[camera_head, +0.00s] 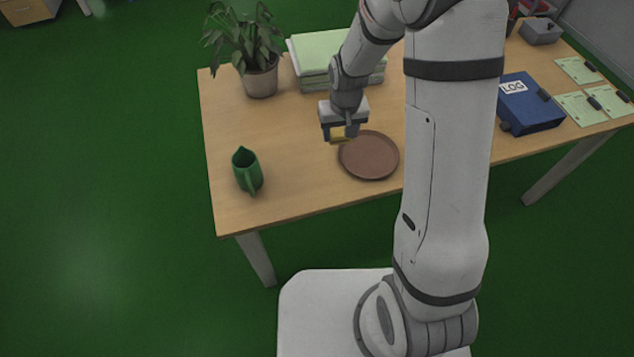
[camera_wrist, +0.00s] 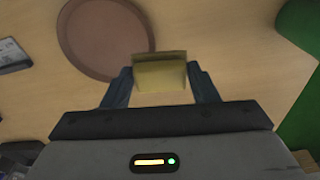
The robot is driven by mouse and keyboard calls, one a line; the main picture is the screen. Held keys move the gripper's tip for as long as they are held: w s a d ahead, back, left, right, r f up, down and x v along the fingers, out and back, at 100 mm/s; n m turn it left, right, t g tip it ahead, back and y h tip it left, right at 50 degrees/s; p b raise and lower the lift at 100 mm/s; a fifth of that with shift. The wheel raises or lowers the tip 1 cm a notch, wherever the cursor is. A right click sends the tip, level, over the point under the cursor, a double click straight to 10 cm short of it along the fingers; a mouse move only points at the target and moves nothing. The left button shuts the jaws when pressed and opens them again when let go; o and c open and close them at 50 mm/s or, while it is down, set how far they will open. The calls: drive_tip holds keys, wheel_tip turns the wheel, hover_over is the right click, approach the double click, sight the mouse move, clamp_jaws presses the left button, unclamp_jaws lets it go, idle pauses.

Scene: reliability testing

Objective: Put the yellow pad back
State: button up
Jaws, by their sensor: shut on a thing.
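The yellow pad (camera_wrist: 160,74) is held between the two dark fingers of my gripper (camera_wrist: 160,90), which is shut on it. In the head view the pad (camera_head: 338,134) shows as a small yellow patch under my gripper (camera_head: 345,132), at the back-left edge of a round brown tray (camera_head: 368,170). In the wrist view the tray (camera_wrist: 85,60) lies beyond and to the left of the pad, and the pad's edge overlaps it in the picture. I cannot tell how high the pad is above the table.
A green jug (camera_head: 247,172) stands left on the wooden table (camera_head: 290,170). A potted plant (camera_head: 260,80) and a stack of pale green folded items (camera_head: 315,55) stand behind. A blue LOG binder (camera_head: 528,105) and clipboards (camera_head: 578,70) lie right.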

drive_tip(key=n+b, duration=0.1)
drive_tip(key=b, duration=0.3)
hover_over(318, 172)
wheel_tip(318, 172, down, 3)
wheel_tip(318, 172, down, 9)
drive_tip(key=shift+s+d+f, duration=0.1)
drive_tip(key=shift+f, duration=0.05)
drive_tip(key=shift+f, duration=0.15)
drive_tip(key=o, duration=0.9)
drive_tip(key=shift+o, duration=0.2)
wheel_tip(318, 172, up, 12)
drive_tip(key=s+f, duration=0.1)
drive_tip(key=s+d+r+m+t, duration=0.1)
drive_tip(key=s+d+r+m, duration=0.1)
drive_tip(key=s+d+r, duration=1.2)
drive_tip(key=s+r, duration=0.1)
drive_tip(key=s, duration=0.3)
drive_tip(key=shift+r+m, duration=0.3)
drive_tip(key=shift+m, duration=0.1)
